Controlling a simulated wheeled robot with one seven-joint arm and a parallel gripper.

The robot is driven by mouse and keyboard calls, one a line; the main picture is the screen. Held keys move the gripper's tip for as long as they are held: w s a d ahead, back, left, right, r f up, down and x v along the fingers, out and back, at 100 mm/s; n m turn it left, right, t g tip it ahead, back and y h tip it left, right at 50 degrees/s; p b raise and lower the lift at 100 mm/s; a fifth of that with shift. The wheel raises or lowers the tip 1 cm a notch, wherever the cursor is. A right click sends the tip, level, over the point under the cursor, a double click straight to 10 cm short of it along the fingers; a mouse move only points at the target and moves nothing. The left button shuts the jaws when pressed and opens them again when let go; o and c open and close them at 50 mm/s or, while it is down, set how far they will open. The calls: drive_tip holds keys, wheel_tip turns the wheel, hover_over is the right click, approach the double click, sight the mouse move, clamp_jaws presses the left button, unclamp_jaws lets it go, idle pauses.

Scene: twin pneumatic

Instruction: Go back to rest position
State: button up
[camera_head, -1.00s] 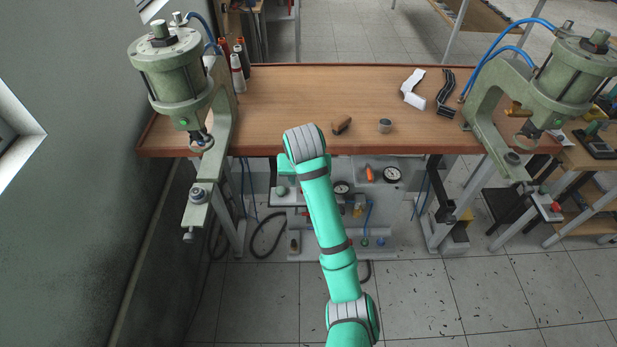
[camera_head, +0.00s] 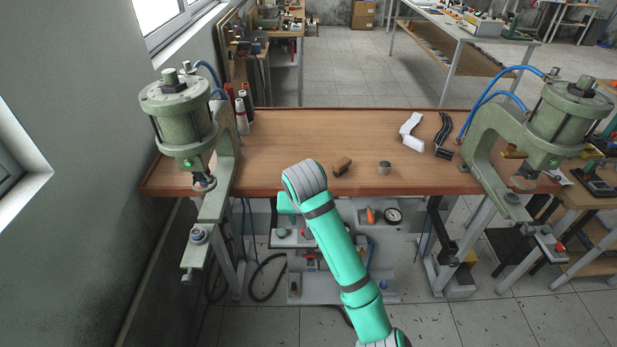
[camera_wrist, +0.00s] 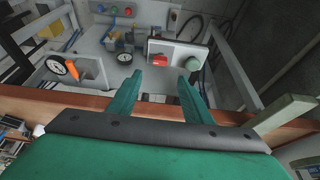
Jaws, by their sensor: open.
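My gripper shows in the wrist view (camera_wrist: 172,82) with its two green fingers apart and nothing between them. Beyond the fingertips is a grey control box (camera_wrist: 178,54) with a red button and a green button, below the bench top. In the head view my green arm reaches up to the front edge of the wooden bench (camera_head: 290,135).
Green pneumatic presses stand at the bench's left (camera_head: 183,125) and right (camera_head: 562,120). A brown block (camera_head: 342,166) and a grey metal cup (camera_head: 384,168) lie near the front edge. White (camera_head: 411,131) and black (camera_head: 444,136) pieces lie behind. The bench centre is clear.

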drive_tip(key=s+a+f+t+y, duration=0.3)
drive_tip(key=a+f+y, duration=0.2)
drive_tip(key=a+f, duration=0.5)
drive_tip(key=s+a+f+m+t, duration=0.3)
drive_tip(key=s+a+f+t, duration=0.1)
drive_tip(key=s, duration=0.6)
drive_tip(key=s+d+f+t+h, duration=0.1)
drive_tip(key=s+d+h, duration=0.1)
drive_tip(key=s+d, duration=0.5)
drive_tip(key=s+d+f+t+h, duration=0.1)
drive_tip(key=s+d+f+h, duration=0.1)
drive_tip(key=s, duration=0.9)
drive_tip(key=s+d+r+n+t, duration=0.1)
drive_tip(key=s+d+r, duration=0.3)
drive_tip(key=s, duration=0.3)
drive_tip(key=s+d+r+n+t+h, duration=0.1)
drive_tip(key=s+d+r, duration=0.2)
drive_tip(key=s, duration=0.4)
drive_tip(key=shift+s+d+r+n, duration=0.3)
drive_tip(key=shift+d+r+n, duration=0.1)
drive_tip(key=shift+r, duration=0.45)
idle(2.0)
